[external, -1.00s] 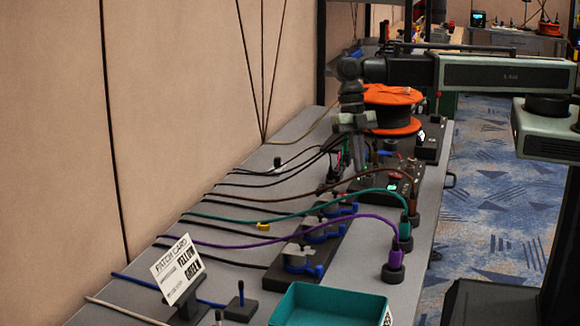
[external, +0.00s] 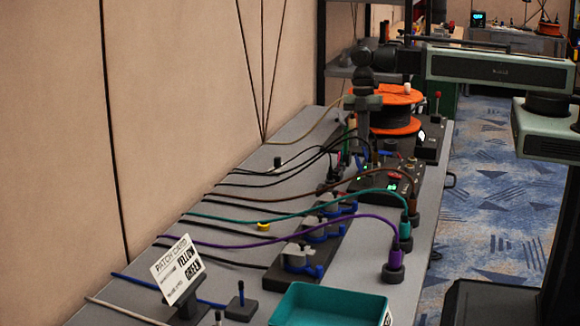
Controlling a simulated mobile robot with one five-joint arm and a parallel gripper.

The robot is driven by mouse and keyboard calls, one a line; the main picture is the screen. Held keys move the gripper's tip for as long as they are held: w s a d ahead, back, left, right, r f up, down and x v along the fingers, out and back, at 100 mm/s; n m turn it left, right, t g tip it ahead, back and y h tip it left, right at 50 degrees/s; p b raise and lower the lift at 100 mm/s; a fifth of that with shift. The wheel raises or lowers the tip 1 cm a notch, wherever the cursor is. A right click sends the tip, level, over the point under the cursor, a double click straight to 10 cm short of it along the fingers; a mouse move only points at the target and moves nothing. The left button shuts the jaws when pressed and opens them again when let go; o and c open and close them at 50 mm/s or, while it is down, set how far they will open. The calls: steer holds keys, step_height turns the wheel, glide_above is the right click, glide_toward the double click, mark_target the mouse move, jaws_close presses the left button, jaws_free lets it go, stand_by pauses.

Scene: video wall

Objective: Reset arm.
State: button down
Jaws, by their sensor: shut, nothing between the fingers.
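My arm reaches in from the upper right and bends straight down at the wrist above the far part of the grey bench (external: 222,262). My gripper (external: 372,152) points down in front of the orange and black cable reel (external: 397,94), near the black box with a red button (external: 392,180). Its fingers are shut with nothing between them. The fingertips are small and dark against the black boxes, so their exact height above the bench is hard to tell.
Purple (external: 300,228), teal (external: 330,194), brown and black cables cross the bench. A patch card (external: 178,268), a teal tray (external: 330,304) and blue-and-grey clamps (external: 300,259) stand nearer. A tan wall (external: 60,130) borders the left; patterned floor lies right.

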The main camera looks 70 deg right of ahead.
steer(key=s+d+m+t+h, duration=0.1)
steer(key=s+d+m+h, duration=0.1)
steer(key=d+m, duration=0.7)
steer(key=m, duration=0.8)
steer(key=shift+s+d+f+m, duration=0.2)
steer(key=shift+s+f+m, duration=0.05)
steer(key=shift+s+m, duration=0.15)
stand_by(0.3)
